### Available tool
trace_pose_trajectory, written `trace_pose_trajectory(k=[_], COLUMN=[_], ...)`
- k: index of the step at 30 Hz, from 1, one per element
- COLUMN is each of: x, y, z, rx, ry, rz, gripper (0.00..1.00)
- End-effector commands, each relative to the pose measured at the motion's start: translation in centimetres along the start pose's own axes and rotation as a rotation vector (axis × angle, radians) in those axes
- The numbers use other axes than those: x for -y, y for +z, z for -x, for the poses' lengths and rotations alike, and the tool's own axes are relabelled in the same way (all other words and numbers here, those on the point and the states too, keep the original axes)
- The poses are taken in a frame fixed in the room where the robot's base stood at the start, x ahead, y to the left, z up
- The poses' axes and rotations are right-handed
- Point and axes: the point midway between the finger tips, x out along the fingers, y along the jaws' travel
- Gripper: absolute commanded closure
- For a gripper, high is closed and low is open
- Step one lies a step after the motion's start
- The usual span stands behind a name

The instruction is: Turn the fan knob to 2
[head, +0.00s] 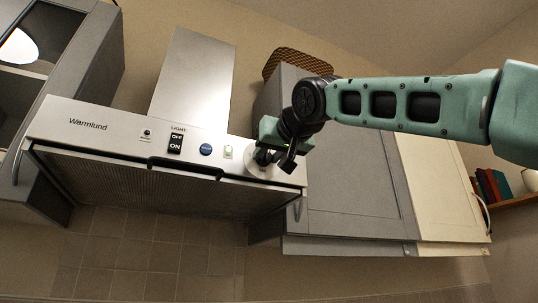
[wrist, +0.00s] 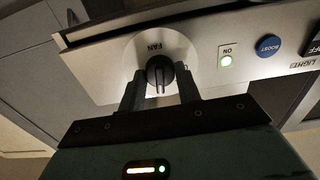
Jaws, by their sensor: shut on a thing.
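The fan knob (wrist: 159,74) is black and round with a raised grip bar. It sits on a pale round dial plate (wrist: 196,62) marked FAN, on the front panel of the range hood (head: 95,125). In the wrist view the two fingers of my gripper (wrist: 160,95) stand on either side of the knob, shut on it. In the head view my gripper (head: 268,156) is at the right end of the hood panel and covers the knob. The dial numbers cannot be read, so the knob's setting cannot be told.
Beside the dial are a lit green ON lamp (wrist: 226,60), a blue BOOST button (wrist: 267,46) and a black LIGHT switch (head: 175,142). Grey cabinets (head: 355,185) stand right of the hood.

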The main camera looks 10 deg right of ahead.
Motion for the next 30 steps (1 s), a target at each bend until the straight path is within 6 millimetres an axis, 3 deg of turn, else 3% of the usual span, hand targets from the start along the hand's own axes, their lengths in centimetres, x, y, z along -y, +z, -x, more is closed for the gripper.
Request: trace_pose_trajectory(k=[14,15,17,26,30], x=[0.0,0.0,0.0,0.0,0.0], y=[0.1,0.1,0.1,0.0,0.0], z=[0.0,0.0,0.0,0.1,1.1], rx=[0.002,0.002,0.002,0.0,-0.001], ry=[0.0,0.0,0.0,0.0,0.0], rz=[-0.016,-0.016,-0.016,-0.015,-0.015], gripper=[0.9,0.64,0.47,0.45,0.45])
